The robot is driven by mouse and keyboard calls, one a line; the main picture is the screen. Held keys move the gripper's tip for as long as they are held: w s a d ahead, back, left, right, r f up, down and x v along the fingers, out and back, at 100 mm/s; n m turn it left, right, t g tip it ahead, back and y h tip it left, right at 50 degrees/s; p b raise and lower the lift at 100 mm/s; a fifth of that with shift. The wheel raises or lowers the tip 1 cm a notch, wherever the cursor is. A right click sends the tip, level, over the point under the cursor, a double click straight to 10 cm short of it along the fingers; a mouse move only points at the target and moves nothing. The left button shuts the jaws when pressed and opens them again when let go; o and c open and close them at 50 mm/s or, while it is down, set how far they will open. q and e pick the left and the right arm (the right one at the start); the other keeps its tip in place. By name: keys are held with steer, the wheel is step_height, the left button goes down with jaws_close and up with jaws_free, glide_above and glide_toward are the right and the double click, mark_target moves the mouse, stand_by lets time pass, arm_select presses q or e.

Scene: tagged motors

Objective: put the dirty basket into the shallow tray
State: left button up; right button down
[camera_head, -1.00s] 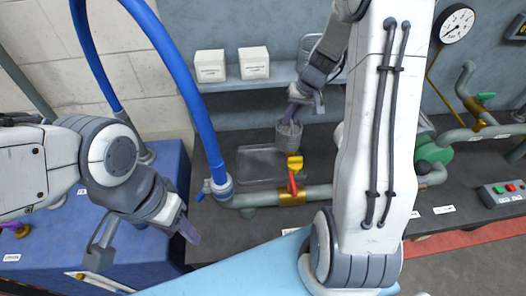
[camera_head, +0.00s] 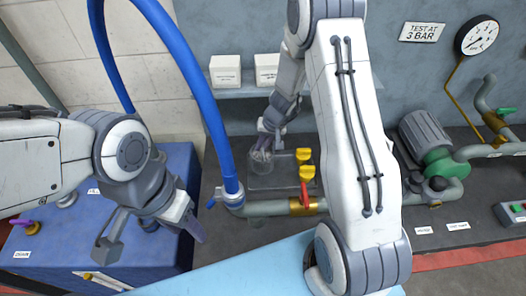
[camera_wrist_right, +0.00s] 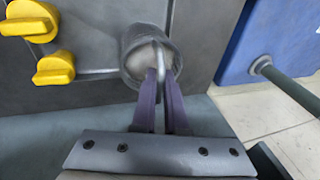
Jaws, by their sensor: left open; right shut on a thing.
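The dirty basket (camera_head: 261,162) is a small grey mesh cup with a pale inside. It also shows in the right wrist view (camera_wrist_right: 133,66). My right gripper (camera_head: 267,142) is shut on its bar-like handle, with purple fingers (camera_wrist_right: 161,85) reaching down to the rim. The shallow tray (camera_head: 283,184) is grey and lies behind the pipe. The basket appears over the tray's left part; whether it touches is unclear. My left gripper (camera_head: 150,238) is open and empty over the blue cabinet, well left of the tray.
Yellow valve handles (camera_head: 306,172) stand right beside the tray, with a red lever (camera_head: 304,194) on the pipe (camera_head: 270,208) in front. A blue hose (camera_head: 205,100) arches close on the left. White boxes (camera_head: 225,71) stand on the shelf behind.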

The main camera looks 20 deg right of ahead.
steer(key=shift+f+b, duration=0.3)
steer(key=shift+f, duration=1.55)
steer(key=shift+f, duration=0.15)
steer(key=c, duration=0.9)
jaws_free()
steer(key=shift+c, duration=0.2)
steer(key=shift+r, duration=0.2)
steer(key=p+v, duration=0.1)
steer(key=v, duration=1.1)
